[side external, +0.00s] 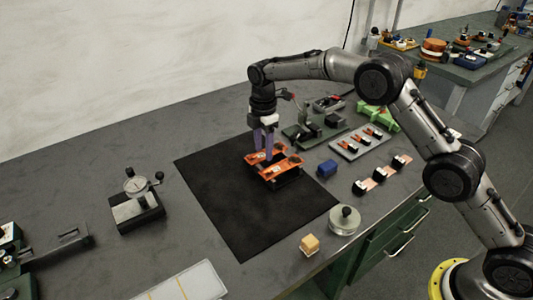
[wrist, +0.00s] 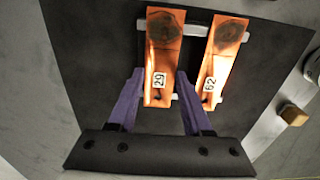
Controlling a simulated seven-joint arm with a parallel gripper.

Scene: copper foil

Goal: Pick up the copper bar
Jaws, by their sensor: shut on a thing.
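Two orange copper bars lie side by side on a low stand on the black mat. In the wrist view, the bar marked 29 (wrist: 161,55) is in the middle and the bar marked 62 (wrist: 221,55) is to its right. Each has a dark round patch at its far end. My gripper (side external: 264,153) points down at the bars in the side view. In the wrist view, the purple fingers of my gripper (wrist: 160,74) are on either side of the 29 bar and shut on it. The bar appears still level with its neighbour; any gap beneath it is hidden.
The black mat (side external: 240,210) has free room in front. A grey tray (side external: 360,141) is behind right, a gauge stand (side external: 138,205) left.

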